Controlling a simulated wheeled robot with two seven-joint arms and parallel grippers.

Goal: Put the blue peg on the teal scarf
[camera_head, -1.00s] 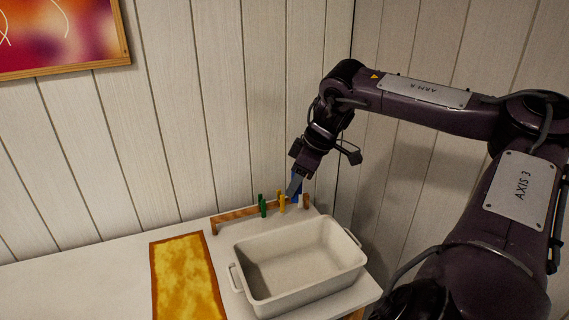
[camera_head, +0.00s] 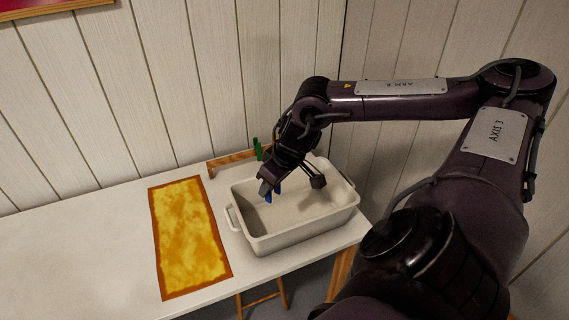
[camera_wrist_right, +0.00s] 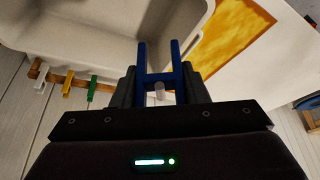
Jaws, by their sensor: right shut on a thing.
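My right gripper (camera_head: 270,186) is shut on the blue peg (camera_head: 268,197) and holds it over the white basin. In the right wrist view the blue peg (camera_wrist_right: 142,60) is upright between the dark fingers (camera_wrist_right: 160,88), its two prongs pointing away from the gripper. The scarf in view (camera_head: 188,238) is yellow with an orange-brown border and lies flat on the white table, left of the basin. A corner of this yellow scarf (camera_wrist_right: 235,32) also shows in the right wrist view. No teal scarf is visible. My left gripper is not in view.
The white basin (camera_head: 300,238) with side handles stands near the table's right end. Behind it is a low wooden rail (camera_head: 228,162) carrying a green peg (camera_head: 257,150); the wrist view also shows yellow (camera_wrist_right: 67,84) and white (camera_wrist_right: 41,83) pegs there. The table's left part (camera_head: 80,250) is clear.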

